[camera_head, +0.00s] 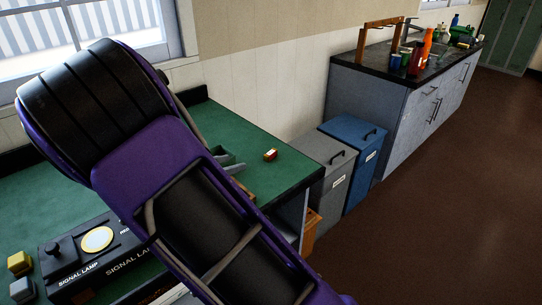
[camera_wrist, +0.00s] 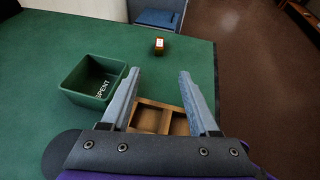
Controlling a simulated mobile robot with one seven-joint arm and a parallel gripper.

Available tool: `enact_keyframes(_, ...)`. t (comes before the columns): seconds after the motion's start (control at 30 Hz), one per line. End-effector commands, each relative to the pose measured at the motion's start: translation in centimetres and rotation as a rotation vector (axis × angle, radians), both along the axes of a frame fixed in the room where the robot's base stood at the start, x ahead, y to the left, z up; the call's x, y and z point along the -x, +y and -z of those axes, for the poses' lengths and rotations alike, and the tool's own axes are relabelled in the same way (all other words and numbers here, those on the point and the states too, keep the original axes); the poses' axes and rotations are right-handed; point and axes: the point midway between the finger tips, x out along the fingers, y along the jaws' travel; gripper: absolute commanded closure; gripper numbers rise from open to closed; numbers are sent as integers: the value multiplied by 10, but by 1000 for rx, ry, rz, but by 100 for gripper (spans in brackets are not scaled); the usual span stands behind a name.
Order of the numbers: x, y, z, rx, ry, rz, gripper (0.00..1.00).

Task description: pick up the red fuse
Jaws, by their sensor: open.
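The red fuse (camera_head: 270,155) is a small red piece with a pale band, alone on the green tabletop near its right end in the head view. In the wrist view the fuse (camera_wrist: 159,45) stands near the table's far edge, beyond my fingertips. My gripper (camera_wrist: 158,75) is open and empty, its two grey fingers apart, pointing toward the fuse with clear space between. In the head view my purple and black arm covers much of the table, and the gripper's fingertips show only partly beside it.
A green bin marked SPENT (camera_wrist: 94,82) stands left of my fingers. A wooden compartment tray (camera_wrist: 152,117) lies below and between them. The signal lamp box (camera_head: 97,240) sits at the table's near left. Grey (camera_head: 331,175) and blue (camera_head: 357,150) bins stand on the floor past the table.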

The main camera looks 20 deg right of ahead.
Motion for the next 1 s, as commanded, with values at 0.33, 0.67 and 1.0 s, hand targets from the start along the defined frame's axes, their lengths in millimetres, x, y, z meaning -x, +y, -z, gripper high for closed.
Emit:
enact_keyframes(0.33,-32,-51,26,6,3,4,39)
enact_keyframes(0.67,-59,-90,46,2,2,1,39)
enact_keyframes(1.0,-73,-110,60,4,3,1,39)
